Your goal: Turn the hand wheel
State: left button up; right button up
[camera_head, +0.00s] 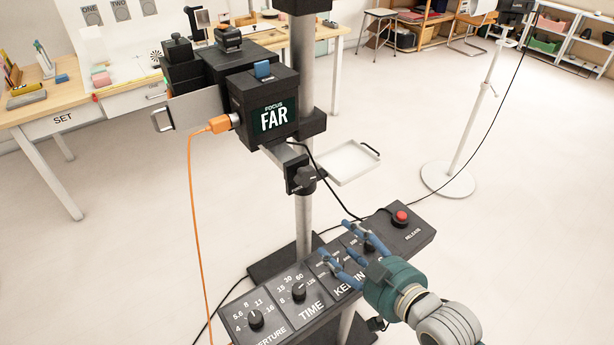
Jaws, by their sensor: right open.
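No part is clearly marked as a hand wheel. A small dark knob (305,179) sits on a bracket at the column, below the black camera box (262,100) whose screen reads "FOCUS FAR". My right gripper (335,240) comes in from the lower right. Its blue fingers are spread open and empty over the slanted black control panel (272,302), near the KELVIN section. The gripper hides part of the panel there. The APERTURE dial (255,318) and TIME dial (298,291) are to its left. My left gripper is not in view.
A red release button (401,216) is at the panel's right end. A grey tray (350,161) juts right from the column (303,220). An orange cable (194,190) hangs from the camera box.

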aim_at(308, 177)
jog(key=w+a+r+n+t+y, duration=0.1)
jog(key=w+a+r+t+y, duration=0.2)
jog(key=r, duration=0.5)
jog(key=p+x, duration=0.1)
jog(key=x, duration=0.6)
jog(key=d+p+x, duration=0.1)
jog(key=x, duration=0.2)
jog(key=shift+w+a+r+p, duration=0.2)
jog(key=shift+w+r+p, duration=0.1)
jog(key=shift+w, duration=0.25)
jog(key=c, duration=1.1)
